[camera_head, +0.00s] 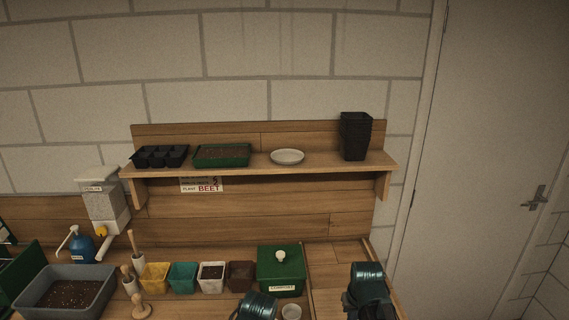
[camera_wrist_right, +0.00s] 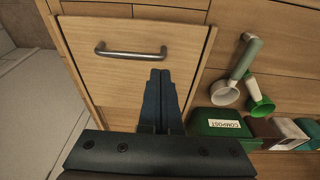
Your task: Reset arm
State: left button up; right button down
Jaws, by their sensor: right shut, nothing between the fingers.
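My right gripper (camera_wrist_right: 160,75) is shut and empty in the right wrist view. Its two dark fingers lie together in front of a wooden panel with a metal bar handle (camera_wrist_right: 131,52). The fingertips appear just below the handle; whether they touch it cannot be told. In the head view, my right arm shows at the lower right, with the gripper too dark to make out. Part of my left arm shows at the bottom edge near the middle, and its gripper is out of the frame.
Several small pots, including a yellow one (camera_head: 155,277), line the bench. A grey soil tray (camera_head: 65,291) is at left. A shelf (camera_head: 256,171) holds trays, a white saucer (camera_head: 287,157) and black pots (camera_head: 355,137).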

jog(key=s+a+n+g+h, duration=0.1)
jog(key=s+a+n+g, duration=0.1)
jog(key=s+a, duration=1.1)
jog(key=shift+a+f+n+g, duration=0.15)
jog(key=shift+a+n+g, duration=0.25)
jog(key=shift+a+n, duration=0.55)
jog(key=shift+a, duration=0.1)
